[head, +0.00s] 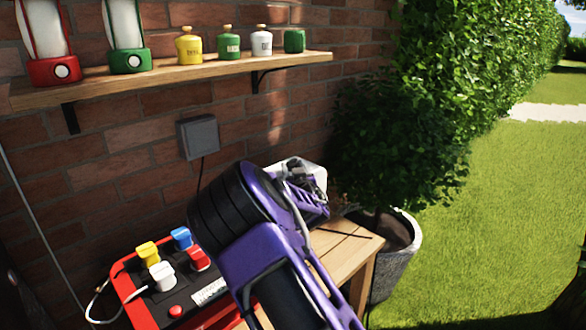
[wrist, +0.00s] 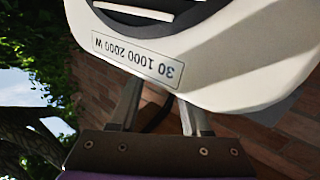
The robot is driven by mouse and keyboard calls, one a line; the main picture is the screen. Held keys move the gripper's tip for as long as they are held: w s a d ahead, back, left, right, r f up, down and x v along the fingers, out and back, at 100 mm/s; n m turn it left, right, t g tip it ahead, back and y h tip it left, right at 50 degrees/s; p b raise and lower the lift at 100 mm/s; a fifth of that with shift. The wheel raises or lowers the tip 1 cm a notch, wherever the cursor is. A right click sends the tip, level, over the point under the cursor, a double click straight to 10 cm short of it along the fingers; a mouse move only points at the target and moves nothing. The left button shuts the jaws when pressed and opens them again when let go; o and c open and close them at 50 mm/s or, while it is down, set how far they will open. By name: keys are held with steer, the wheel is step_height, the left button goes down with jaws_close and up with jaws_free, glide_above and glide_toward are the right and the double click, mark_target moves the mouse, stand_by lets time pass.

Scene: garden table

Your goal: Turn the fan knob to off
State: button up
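The white fan heater (wrist: 235,60) fills the upper right of the wrist view. Its label (wrist: 137,60) appears upside down and reads "30 1000 2000 W". In the head view a small white part of the heater (head: 298,163) shows behind my purple arm. I cannot make out the fan knob in either view. My gripper (wrist: 158,105) has its two grey fingers apart, pointing at the heater's edge. The fingertips are partly hidden by the white housing, so contact cannot be told. No held thing shows in the visible gap.
A red box (head: 145,310) with yellow, blue, red and white plugs lies left of my arm on the wooden table (head: 345,245). A shelf (head: 190,75) with lanterns and small canisters hangs above. A potted bush (head: 395,260) stands right of the table.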

jaws_close()
steer(key=shift+d+y, duration=0.15)
steer(key=shift+y, duration=0.15)
